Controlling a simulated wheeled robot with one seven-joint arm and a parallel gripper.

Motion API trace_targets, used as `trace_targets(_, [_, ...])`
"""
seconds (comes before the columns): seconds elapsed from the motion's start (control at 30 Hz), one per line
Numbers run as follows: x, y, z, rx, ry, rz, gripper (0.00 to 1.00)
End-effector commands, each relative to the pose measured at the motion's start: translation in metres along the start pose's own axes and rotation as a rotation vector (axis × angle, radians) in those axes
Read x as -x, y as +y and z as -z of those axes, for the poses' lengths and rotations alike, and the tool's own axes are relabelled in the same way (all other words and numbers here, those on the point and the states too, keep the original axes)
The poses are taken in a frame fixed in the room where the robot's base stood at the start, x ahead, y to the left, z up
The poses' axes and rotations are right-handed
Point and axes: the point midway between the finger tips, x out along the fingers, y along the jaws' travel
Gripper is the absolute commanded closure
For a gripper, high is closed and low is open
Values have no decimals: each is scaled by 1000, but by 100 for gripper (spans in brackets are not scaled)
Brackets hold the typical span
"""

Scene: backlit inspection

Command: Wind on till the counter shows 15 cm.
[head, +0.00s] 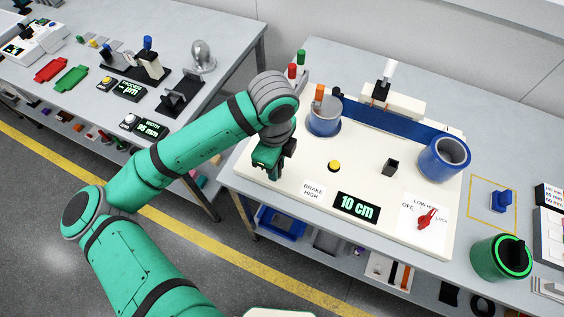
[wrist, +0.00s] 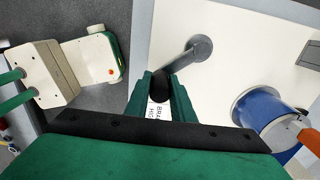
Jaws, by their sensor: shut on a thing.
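The counter (head: 357,208) on the cream machine board (head: 285,205) reads 10 cm. A blue strip (head: 385,117) runs between the left reel (head: 322,122) and the right blue reel (head: 440,165). My gripper (head: 272,170) is low over the board's left part. In the wrist view my gripper (wrist: 160,90) is shut on the black grip (wrist: 158,82) of a crank. The crank's grey arm and hub (wrist: 200,47) reach up and right of the fingers. In the head view my arm hides the crank.
A red and green lamp stack (head: 293,70) stands behind my wrist. A green cup (head: 500,258) stands right of the board. Another bench (head: 215,45) is at left.

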Motion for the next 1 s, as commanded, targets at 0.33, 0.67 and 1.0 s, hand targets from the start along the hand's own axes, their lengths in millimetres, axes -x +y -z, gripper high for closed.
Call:
trace_targets(0.33, [1, 1, -4, 4, -3, 3, 94])
trace_targets(0.67, [1, 13, -27, 6, -3, 4, 94])
trace_targets(1.0, [1, 15, -30, 2, -2, 4, 94])
